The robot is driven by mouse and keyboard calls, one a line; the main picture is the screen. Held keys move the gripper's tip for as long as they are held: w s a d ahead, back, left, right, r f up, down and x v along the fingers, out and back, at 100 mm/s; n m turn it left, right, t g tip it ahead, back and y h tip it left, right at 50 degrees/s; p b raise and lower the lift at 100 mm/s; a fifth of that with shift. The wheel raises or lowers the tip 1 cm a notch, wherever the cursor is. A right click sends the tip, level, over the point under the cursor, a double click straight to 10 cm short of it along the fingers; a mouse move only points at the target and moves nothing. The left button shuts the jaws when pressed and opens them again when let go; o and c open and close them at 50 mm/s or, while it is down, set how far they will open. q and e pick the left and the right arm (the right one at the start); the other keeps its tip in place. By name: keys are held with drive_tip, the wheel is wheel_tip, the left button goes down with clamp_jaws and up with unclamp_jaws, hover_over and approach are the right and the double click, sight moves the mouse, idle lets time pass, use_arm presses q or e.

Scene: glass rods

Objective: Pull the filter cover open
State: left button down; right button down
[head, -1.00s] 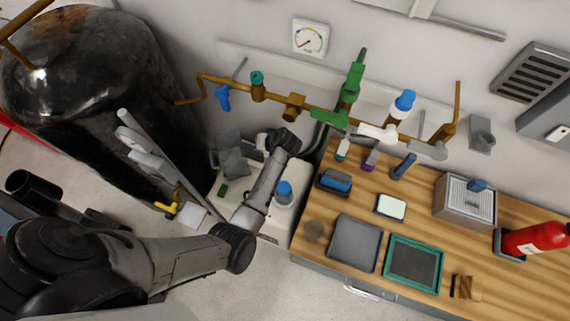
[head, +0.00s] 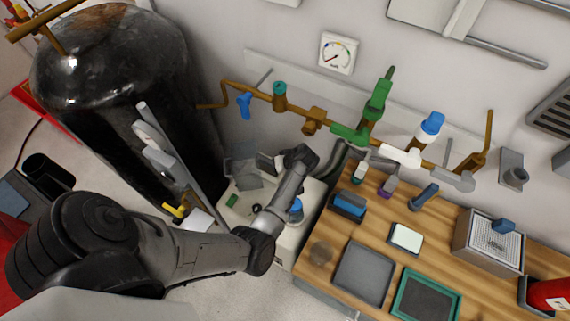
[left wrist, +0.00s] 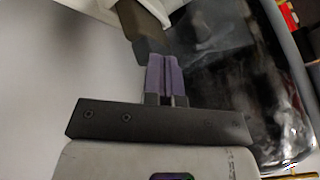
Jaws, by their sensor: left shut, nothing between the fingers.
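A white unit (head: 240,207) stands on the floor between the black tank and the bench. A grey, partly see-through panel (head: 245,167) stands tilted at its back; it may be the filter cover, but I cannot tell for sure. My left gripper (head: 268,163) is just right of this panel, partly hidden by my wrist. In the left wrist view its purple fingers (left wrist: 165,75) are shut with nothing between them. A dark grey block (left wrist: 143,28) lies just beyond the fingertips, beside a white part; whether they touch is unclear. My right gripper is out of view.
A large black tank (head: 130,80) stands left of the unit. A blue-capped part (head: 295,210) sits behind my forearm. The wooden bench (head: 385,205), holding trays and a mesh-topped box (head: 488,243), is on the right. Brown piping (head: 345,131) runs along the wall above.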

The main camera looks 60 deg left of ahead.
use_arm(q)
drive_tip(key=shift+s+a+p, duration=0.25)
drive_tip(key=shift+s+a, duration=0.05)
drive_tip(key=shift+s, duration=0.3)
drive_tip(key=shift+s+a+p, duration=0.25)
drive_tip(key=shift+s, duration=0.4)
drive_tip(key=shift+s+a+p, duration=0.25)
drive_tip(key=shift+s+a, duration=0.05)
drive_tip(key=shift+s, duration=0.3)
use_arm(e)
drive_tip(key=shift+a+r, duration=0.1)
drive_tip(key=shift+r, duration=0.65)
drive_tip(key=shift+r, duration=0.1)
